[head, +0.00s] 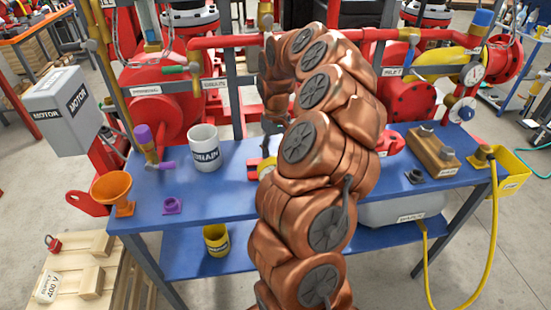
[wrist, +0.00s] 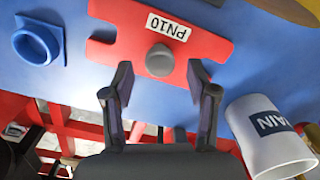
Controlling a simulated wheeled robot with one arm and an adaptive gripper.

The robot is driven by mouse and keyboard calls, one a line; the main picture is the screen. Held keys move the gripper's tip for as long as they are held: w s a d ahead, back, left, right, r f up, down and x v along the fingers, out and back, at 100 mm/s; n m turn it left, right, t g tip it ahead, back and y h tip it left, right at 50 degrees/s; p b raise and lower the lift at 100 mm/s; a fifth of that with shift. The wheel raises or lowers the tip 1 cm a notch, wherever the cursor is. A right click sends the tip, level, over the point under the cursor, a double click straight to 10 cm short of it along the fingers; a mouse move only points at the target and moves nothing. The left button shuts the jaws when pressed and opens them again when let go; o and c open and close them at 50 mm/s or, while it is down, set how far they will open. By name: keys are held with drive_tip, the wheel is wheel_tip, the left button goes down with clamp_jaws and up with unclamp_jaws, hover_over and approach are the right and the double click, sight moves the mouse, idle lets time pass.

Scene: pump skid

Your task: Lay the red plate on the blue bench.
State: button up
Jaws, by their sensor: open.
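The red plate (wrist: 115,42) has a PN10 label and a grey round knob (wrist: 160,61) in its middle. In the wrist view it appears to lie flat on the blue bench (wrist: 70,85); a small gap under it could not be seen. My gripper (wrist: 163,85) is open, one finger on each side of the knob, with space between fingers and knob. The bench (head: 225,180) spans the head view.
A white DRAIN mug (head: 204,147) stands left of my arm, near the gripper in the wrist view. An orange funnel (head: 112,188) and a purple fitting (head: 172,205) are on the left. A wooden block (head: 433,150) is on the right. Red pipes (head: 225,41) run behind.

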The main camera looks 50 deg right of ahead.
sight(276, 155)
wheel_tip(276, 155, up, 9)
drive_tip(key=b, duration=0.2)
drive_tip(key=s+a+r+n, duration=0.2)
drive_tip(key=a, duration=0.9)
drive_tip(key=s+a+r+n, duration=0.1)
drive_tip(key=s+a+n, duration=0.1)
drive_tip(key=a, duration=0.9)
drive_tip(key=s+a+f, duration=0.2)
drive_tip(key=s+a, duration=0.1)
drive_tip(key=s, duration=0.3)
drive_tip(key=s+a+f+g, duration=0.1)
drive_tip(key=s+a+f, duration=0.1)
drive_tip(key=s+a, duration=0.2)
drive_tip(key=s+a+f+m, duration=0.1)
drive_tip(key=s+a+f, duration=0.2)
drive_tip(key=s, duration=0.7)
drive_tip(key=shift+a, duration=0.45)
drive_tip(key=shift+r+p, duration=1.45)
drive_tip(key=shift+p, duration=0.15)
